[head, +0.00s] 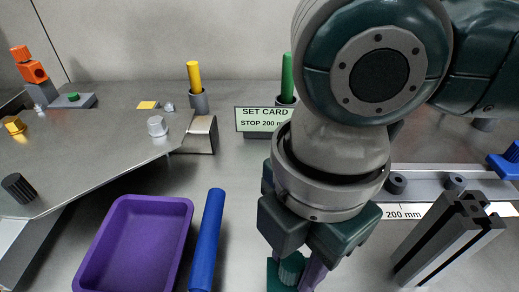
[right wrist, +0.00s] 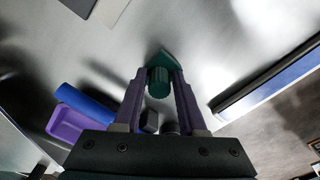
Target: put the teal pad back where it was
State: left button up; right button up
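The teal pad (head: 273,279) is at the bottom centre of the head view, a flat teal base with a ribbed round knob on top. My right gripper (head: 297,268) is above it, pointing down, with its purple fingers around the knob. In the right wrist view the teal pad (right wrist: 161,82) has its knob between the two fingertips, with no clear gap on either side. I cannot tell whether its base touches the table. The fingers and gripper body hide part of it. My left gripper is not in view.
A purple tray (head: 188,206) and a blue rod (head: 208,238) lie to the left. A slotted grey aluminium profile (head: 440,240) stands at the right, before a rail (head: 425,184). A SET CARD sign (head: 263,118), yellow peg (head: 194,75) and green peg (head: 287,75) stand behind.

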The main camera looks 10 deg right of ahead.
aim_at(299, 255)
jog(key=shift+o, duration=1.3)
jog(key=shift+r, duration=0.1)
pick_arm(q)
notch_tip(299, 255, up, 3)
jog(key=p, duration=0.3)
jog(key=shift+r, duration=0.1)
pick_arm(e)
notch_tip(299, 255, up, 12)
jog(key=shift+d, duration=0.25)
jog(key=shift+w+r, duration=0.1)
